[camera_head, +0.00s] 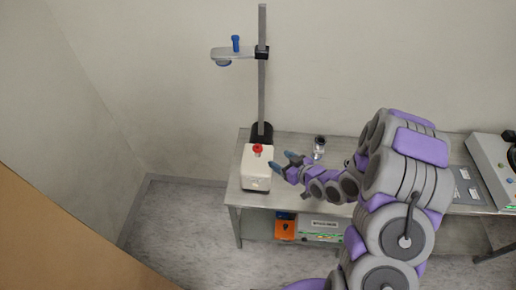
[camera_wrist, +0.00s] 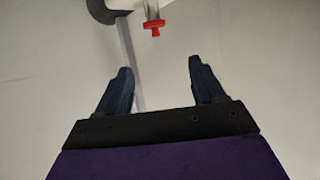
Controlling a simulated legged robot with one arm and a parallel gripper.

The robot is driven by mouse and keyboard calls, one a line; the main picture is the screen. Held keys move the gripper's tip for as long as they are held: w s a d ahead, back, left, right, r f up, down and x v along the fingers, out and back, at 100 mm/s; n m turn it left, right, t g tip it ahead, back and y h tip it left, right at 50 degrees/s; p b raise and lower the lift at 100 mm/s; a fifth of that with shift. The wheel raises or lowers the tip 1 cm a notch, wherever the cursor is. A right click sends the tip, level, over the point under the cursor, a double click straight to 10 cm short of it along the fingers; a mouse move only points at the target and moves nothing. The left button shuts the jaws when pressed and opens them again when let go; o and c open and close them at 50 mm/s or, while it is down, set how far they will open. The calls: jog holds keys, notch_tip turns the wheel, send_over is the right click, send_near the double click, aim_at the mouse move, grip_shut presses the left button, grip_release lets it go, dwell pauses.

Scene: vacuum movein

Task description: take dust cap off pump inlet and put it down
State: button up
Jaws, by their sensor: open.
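The red dust cap (camera_head: 258,148) sits on top of the white pump (camera_head: 256,171) at the left end of the metal bench. In the wrist view the red cap (camera_wrist: 154,25) shows at the top, beyond my fingertips and roughly centred between them. My gripper (camera_head: 284,163) is open and empty, just right of the pump in the head view. In the wrist view its two dark blue fingers (camera_wrist: 160,75) stand wide apart. The cap is clear of both fingers. The pump inlet under the cap is hidden.
A tall stand (camera_head: 262,80) with a clamp and blue knob (camera_head: 236,43) rises behind the pump. A small metal fitting (camera_head: 319,147) stands on the bench (camera_head: 290,146) behind my gripper. An orange box (camera_head: 285,228) is on the lower shelf. A grey device (camera_head: 492,165) stands far right.

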jog(key=b, duration=0.1)
send_near(259, 147)
jog(key=x, duration=0.5)
jog(key=shift+a, duration=0.4)
jog(key=shift+w+b+x, duration=0.25)
jog(key=shift+b+x, duration=0.5)
jog(key=shift+x, duration=1.95)
jog(key=shift+d+r, duration=0.15)
jog(key=shift+d, duration=0.05)
grip_shut()
jog(key=shift+s, duration=0.1)
